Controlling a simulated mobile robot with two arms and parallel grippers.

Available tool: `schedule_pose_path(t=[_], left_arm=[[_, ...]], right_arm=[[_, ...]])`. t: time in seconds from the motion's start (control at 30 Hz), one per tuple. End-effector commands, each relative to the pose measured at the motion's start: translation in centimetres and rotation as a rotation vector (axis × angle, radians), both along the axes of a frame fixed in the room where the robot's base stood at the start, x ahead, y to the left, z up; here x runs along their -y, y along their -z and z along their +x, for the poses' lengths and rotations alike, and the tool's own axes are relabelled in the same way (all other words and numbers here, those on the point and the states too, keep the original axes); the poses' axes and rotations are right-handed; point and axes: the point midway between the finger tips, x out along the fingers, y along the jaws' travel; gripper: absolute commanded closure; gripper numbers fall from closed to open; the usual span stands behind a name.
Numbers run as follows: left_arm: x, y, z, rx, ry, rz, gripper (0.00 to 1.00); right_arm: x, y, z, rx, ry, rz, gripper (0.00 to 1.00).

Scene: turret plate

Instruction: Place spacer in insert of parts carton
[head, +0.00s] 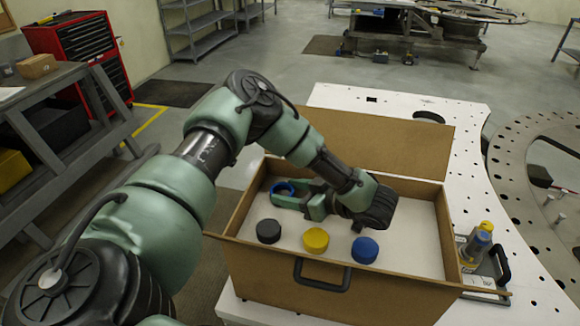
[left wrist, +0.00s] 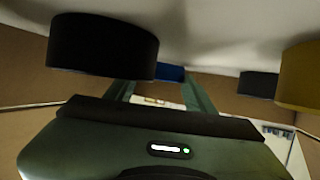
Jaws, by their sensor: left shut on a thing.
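The parts carton (head: 310,298) is an open brown box on the white plate, with a white insert (head: 410,235) inside. My left gripper (head: 286,194) reaches into the carton, pointing left, low over the back left part of the insert. It is shut on a blue ring-like piece, the spacer (head: 284,187), which also shows between the fingers in the left wrist view (left wrist: 170,73). I cannot tell whether the spacer touches the insert. A black puck (head: 268,231), a yellow puck (head: 316,240) and a blue puck (head: 365,250) sit in a row along the front. My right gripper is out of view.
The carton's flap (head: 380,145) stands up at the back. A yellow-and-grey tool (head: 479,243) stands right of the carton. A large round holed plate (head: 520,185) lies further right. A dark puck (left wrist: 100,45) is close in the wrist view.

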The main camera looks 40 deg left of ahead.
Motion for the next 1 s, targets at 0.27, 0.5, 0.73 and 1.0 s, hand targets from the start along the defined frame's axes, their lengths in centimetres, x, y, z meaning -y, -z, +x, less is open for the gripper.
schedule_pose_path(t=[0.27, 0.5, 0.73, 1.0], left_arm=[[0.0, 0.2, 0.0, 0.001, 0.0, 0.0, 0.87], [0.0, 0.4, 0.0, 0.0, 0.001, -0.001, 0.24], [0.0, 0.3, 0.0, 0.0, 0.001, -0.001, 0.24], [2.6, -0.8, 0.5, 0.005, 0.008, 0.001, 0.24]], right_arm=[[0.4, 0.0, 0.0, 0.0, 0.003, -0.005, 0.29], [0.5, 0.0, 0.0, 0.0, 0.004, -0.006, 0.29], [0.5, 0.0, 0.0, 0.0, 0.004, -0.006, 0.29], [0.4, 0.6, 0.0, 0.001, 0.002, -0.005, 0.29]])
